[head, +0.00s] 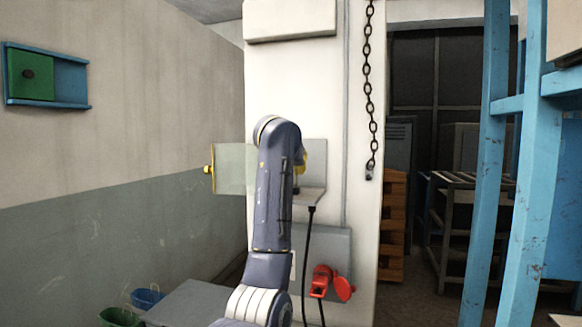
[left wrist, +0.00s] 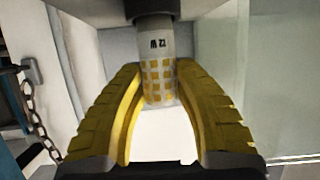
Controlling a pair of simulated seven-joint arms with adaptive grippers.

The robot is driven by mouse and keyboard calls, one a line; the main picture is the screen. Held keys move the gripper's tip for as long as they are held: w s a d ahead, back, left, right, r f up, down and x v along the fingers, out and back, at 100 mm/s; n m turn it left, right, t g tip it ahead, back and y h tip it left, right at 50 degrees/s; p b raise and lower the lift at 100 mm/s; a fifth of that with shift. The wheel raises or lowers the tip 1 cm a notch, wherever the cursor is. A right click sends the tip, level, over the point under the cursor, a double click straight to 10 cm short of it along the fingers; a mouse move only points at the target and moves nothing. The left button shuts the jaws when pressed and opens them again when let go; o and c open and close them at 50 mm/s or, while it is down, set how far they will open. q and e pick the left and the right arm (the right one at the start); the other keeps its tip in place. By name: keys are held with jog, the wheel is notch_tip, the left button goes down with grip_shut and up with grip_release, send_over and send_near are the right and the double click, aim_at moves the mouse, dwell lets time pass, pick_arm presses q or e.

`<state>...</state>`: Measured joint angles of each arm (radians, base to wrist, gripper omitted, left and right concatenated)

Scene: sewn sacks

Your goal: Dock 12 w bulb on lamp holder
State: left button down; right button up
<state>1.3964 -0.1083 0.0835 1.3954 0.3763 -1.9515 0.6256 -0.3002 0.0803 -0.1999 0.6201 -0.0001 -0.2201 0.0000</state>
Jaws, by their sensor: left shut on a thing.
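The 12 W bulb (left wrist: 160,70) shows in the left wrist view as a pale cylinder with a grid of yellow squares and upside-down print. My left gripper (left wrist: 158,80) has its yellow fingers shut on the bulb's sides. The bulb's upper end meets a dark round part (left wrist: 155,8), probably the lamp holder, at the top edge; I cannot tell whether it is seated. In the head view my arm hides the bulb and most of the gripper; a bit of yellow finger (head: 300,160) shows beside a grey open housing (head: 316,155) on the pillar. My right gripper is not in view.
A translucent door with a yellow knob (head: 234,168) stands open left of my arm. A black cable (head: 307,255) hangs below the housing, near a red socket (head: 320,281). A chain (head: 367,85) hangs right. Blue posts (head: 487,160) stand farther right.

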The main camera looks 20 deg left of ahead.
pick_arm(q)
jog(key=shift+f, duration=0.45)
jog(key=c, duration=1.3)
grip_release()
jog(key=shift+s, duration=0.1)
jog(key=shift+v, duration=5.4)
jog(key=shift+d, duration=0.1)
